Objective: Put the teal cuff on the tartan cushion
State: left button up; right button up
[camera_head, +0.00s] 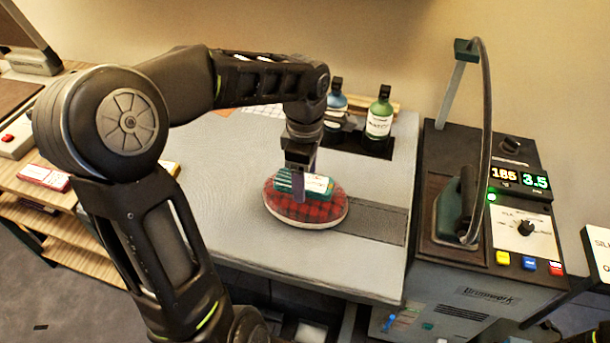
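The teal cuff (319,184), with pale markings, is at the top of the tartan cushion (305,211), a red and dark checked oval with a pale rim. The cuff appears to rest on it, but I cannot tell whether its underside touches fully. My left gripper (299,183) points down from above, with one finger in front of the cuff. The other finger is hidden, so I cannot tell whether the gripper still holds the cuff. My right gripper is out of view.
The cushion sits on a pale table (225,222) beside a dark grey strip (378,224). A blue bottle (337,104) and a green bottle (379,119) stand behind. A steam station with an iron (455,212) stands at right. The table's left part is clear.

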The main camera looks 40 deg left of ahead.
pick_arm(q)
jog(key=shift+o, duration=0.3)
jog(key=shift+r, duration=0.1)
jog(key=shift+r+p, duration=0.2)
jog(key=shift+p, duration=0.1)
jog(key=shift+r, duration=0.35)
notch_tip(320, 180, up, 11)
jog(key=shift+p, duration=0.35)
